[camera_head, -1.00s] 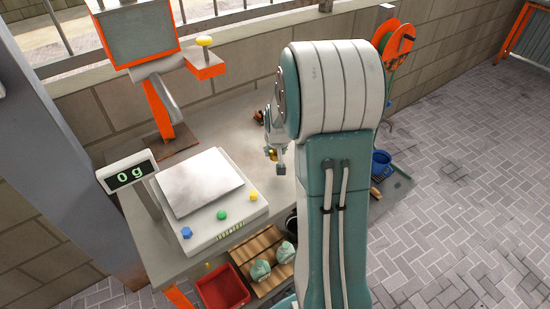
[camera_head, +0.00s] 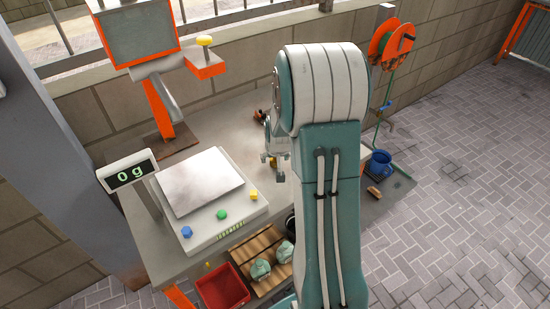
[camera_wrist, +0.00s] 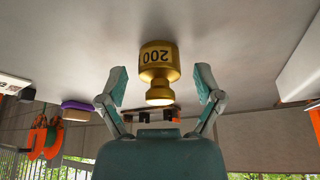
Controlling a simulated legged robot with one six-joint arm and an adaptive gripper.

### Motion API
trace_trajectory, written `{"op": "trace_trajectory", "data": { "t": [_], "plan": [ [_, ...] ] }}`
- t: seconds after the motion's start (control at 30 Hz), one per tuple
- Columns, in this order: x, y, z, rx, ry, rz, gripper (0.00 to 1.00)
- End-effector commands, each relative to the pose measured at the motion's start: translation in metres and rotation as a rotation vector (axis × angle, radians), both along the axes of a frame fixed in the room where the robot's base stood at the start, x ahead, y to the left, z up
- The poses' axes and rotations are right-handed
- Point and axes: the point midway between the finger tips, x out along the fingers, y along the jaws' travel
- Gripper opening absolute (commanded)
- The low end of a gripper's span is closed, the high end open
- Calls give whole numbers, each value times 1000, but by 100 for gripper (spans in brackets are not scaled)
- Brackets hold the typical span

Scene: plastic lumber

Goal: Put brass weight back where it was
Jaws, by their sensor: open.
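The brass weight (camera_wrist: 158,66), marked 200, stands on the grey worktop; the wrist view shows it upside down. Its narrow knob points toward my gripper (camera_wrist: 161,88). The fingers are open, one on each side of the knob, with visible gaps and no contact. In the head view, my gripper (camera_head: 273,169) is low over the worktop, right of the scale (camera_head: 205,195). Only a small brass-coloured patch of the weight (camera_head: 272,161) shows there, the rest hidden by the gripper and arm. The scale's plate is empty and its display (camera_head: 130,175) reads 0 g.
An orange-framed screen (camera_head: 140,40) and a yellow button (camera_head: 204,40) stand behind the scale. Below are a red bin (camera_head: 222,288) and a wooden pallet (camera_head: 262,247) with greenish lumps. A blue bucket (camera_head: 380,162) and orange reel (camera_head: 391,42) are at the right.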

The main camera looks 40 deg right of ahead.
Motion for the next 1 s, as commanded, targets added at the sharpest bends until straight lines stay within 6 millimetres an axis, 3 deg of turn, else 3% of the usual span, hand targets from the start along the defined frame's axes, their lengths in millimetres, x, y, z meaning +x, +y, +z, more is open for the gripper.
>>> {"op": "trace_trajectory", "data": {
  "t": [0.23, 0.73, 1.0],
  "plan": [
    [-2, 1, 9, -1, -2, 0, 84],
    [-32, 16, 91, -2, -4, 0, 84],
    [-41, 21, 113, -2, -1, 2, 84]
  ]
}}
